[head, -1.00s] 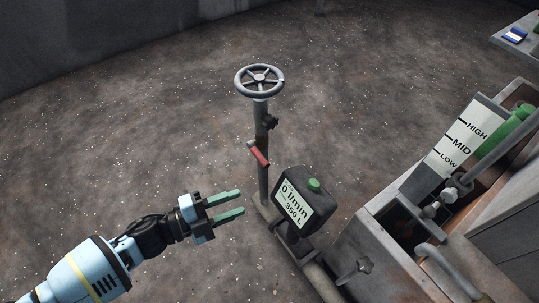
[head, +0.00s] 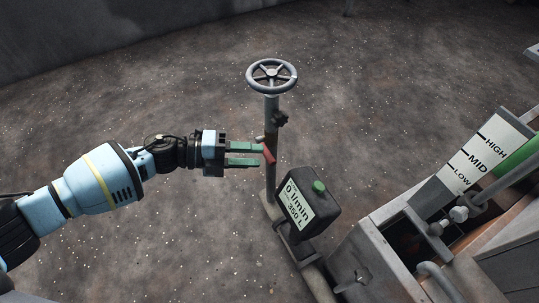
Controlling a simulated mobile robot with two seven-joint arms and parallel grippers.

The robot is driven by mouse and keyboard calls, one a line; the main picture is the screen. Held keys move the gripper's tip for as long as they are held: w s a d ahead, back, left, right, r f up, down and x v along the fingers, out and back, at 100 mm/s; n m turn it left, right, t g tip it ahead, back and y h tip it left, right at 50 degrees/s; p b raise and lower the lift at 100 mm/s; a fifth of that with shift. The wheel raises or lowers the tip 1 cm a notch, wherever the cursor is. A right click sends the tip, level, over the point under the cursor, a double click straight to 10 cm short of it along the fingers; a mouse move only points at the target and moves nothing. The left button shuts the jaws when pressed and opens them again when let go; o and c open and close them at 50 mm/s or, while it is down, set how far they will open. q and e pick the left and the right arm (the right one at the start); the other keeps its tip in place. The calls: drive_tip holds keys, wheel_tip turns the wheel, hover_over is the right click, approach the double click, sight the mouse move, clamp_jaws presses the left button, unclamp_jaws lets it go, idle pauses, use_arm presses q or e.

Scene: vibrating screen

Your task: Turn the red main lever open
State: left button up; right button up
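The red main lever (head: 268,154) sticks out from the vertical grey pipe (head: 271,180), below the handwheel (head: 271,75). My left gripper (head: 262,154) is open, with its two green fingers pointing right and a gap between them. Its fingertips are at the lever; the upper finger overlaps the lever's upper part in the picture. I cannot tell whether they touch it. My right gripper is not in view.
A dark flow meter (head: 309,204) with a green cap reads 0 l/min, 350 L and stands right of the pipe's foot. A machine with a LOW, MID, HIGH scale (head: 485,150) fills the right side. The floor left of the pipe is clear.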

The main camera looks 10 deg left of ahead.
sight(269, 154)
use_arm(q)
drive_tip(key=shift+b+x, duration=0.5)
drive_tip(key=shift+x, duration=1.9)
clamp_jaws()
